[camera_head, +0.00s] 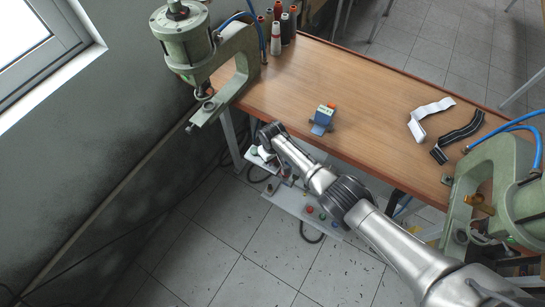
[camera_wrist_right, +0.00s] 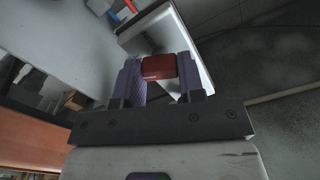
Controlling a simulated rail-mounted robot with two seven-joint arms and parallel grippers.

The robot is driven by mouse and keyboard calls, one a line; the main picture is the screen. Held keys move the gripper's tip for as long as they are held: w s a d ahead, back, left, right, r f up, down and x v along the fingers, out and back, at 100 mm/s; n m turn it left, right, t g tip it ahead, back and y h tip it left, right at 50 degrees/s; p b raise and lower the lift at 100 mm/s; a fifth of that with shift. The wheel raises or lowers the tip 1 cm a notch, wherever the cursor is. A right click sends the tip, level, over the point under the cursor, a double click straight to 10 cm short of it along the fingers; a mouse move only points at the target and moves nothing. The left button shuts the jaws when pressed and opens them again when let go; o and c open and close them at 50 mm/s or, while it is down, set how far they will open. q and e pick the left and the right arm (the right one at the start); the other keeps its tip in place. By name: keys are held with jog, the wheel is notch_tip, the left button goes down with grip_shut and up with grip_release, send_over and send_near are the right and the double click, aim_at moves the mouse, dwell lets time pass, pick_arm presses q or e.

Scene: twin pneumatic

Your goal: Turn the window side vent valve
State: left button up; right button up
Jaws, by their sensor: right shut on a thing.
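My right gripper (camera_wrist_right: 158,68) is shut on a red block-shaped handle (camera_wrist_right: 158,67), held between its two purple-lined fingers. The handle appears to be the vent valve's, but the valve body is hidden. In the head view my right arm reaches in from the lower right, and its gripper end (camera_head: 263,152) is low beside the table's front edge, over a pale plate. The handle cannot be made out there. The window-side green press (camera_head: 188,38) stands at the table's left end. My left gripper is not in view.
A floor panel (camera_head: 300,205) with coloured buttons lies below the table (camera_head: 350,85). A second green press (camera_head: 500,190) stands at the right. A small blue device (camera_head: 322,120), thread spools (camera_head: 276,35) and white and black straps (camera_head: 430,115) are on the table.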

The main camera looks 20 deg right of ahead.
jog(key=shift+n, duration=2.2)
jog(key=o, duration=0.9)
jog(key=shift+o, duration=0.2)
jog(key=shift+r, duration=0.25)
notch_tip(320, 180, up, 13)
jog(key=p, duration=0.4)
jog(key=shift+r, duration=0.15)
